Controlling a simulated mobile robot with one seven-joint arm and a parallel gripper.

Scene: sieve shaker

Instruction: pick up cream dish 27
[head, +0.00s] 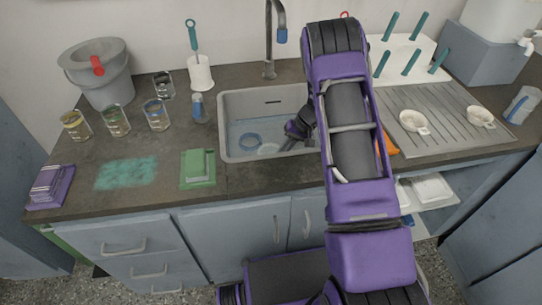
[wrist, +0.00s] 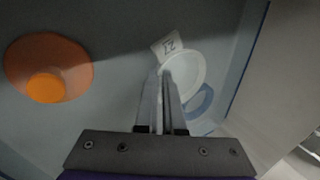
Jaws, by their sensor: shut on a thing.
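Cream dish 27 (wrist: 187,72) is a round, pale shallow dish with a square tab whose mark looks like 27. In the wrist view it lies at the tips of my gripper (wrist: 164,78), whose narrow fingers are nearly together, shut on its near left rim. The fingers hide part of that rim. In the head view the dish (head: 268,149) shows as a pale shape low in the sink (head: 232,150), and my gripper (head: 290,141) reaches into the sink beside it. I cannot tell whether the dish touches the sink floor.
A blue ring (wrist: 201,101) lies close beside the dish, and an orange round piece (wrist: 62,65) is to the left in the sink. Sink walls surround my gripper. Two cream dishes (head: 414,121) (head: 480,116) stand on the draining board. The tap (head: 269,45) rises behind.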

